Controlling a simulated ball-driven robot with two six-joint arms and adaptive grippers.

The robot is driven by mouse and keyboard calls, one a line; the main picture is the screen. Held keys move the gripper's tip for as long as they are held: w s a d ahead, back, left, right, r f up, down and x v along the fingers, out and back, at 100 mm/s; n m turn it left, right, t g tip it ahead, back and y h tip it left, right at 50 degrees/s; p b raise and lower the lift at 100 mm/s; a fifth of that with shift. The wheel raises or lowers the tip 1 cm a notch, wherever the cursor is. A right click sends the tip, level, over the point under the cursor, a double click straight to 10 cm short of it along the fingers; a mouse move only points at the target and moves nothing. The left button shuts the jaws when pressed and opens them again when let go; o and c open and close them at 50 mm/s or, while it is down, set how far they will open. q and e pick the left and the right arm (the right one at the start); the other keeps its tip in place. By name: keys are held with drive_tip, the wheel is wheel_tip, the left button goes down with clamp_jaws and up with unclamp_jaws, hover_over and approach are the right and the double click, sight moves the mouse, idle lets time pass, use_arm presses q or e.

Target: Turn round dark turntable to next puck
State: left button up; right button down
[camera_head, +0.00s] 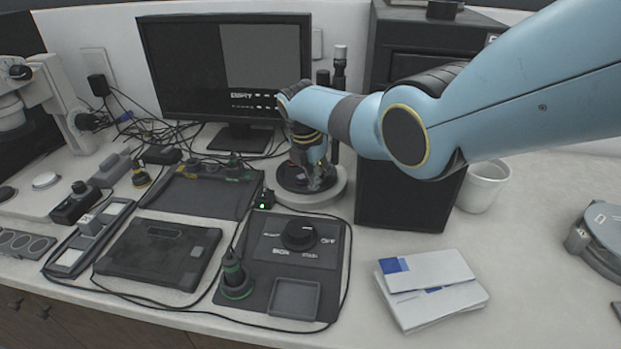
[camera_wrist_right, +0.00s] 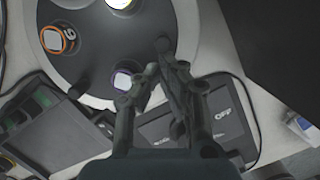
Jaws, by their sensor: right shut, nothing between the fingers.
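The round dark turntable (camera_head: 292,178) sits on a pale round base (camera_head: 311,198) in front of the monitor. In the right wrist view the turntable (camera_wrist_right: 95,40) fills the upper left, with an orange-ringed puck (camera_wrist_right: 53,39), a purple-ringed puck (camera_wrist_right: 122,80) and a yellowish one (camera_wrist_right: 118,3) on it. My right gripper (camera_head: 318,184) points down over the turntable, and its arm hides part of the scene behind. In the right wrist view the fingers (camera_wrist_right: 158,58) are shut and empty, close beside the purple-ringed puck. Whether they touch it I cannot tell. My left gripper is out of view.
The control panel (camera_head: 262,245) with a dark knob (camera_head: 298,235) lies in front of the turntable. A dark cabinet (camera_head: 400,203) stands close on the right. The monitor (camera_head: 225,70) is behind. Bare counter (camera_head: 540,215) lies right of the white cup (camera_head: 482,186).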

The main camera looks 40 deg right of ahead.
drive_tip(key=shift+s+d, duration=0.1)
drive_tip(key=shift+d, duration=0.25)
drive_tip(key=shift+d+p, duration=0.35)
drive_tip(key=shift+p, duration=0.05)
drive_tip(key=shift+d, duration=0.3)
idle(0.4)
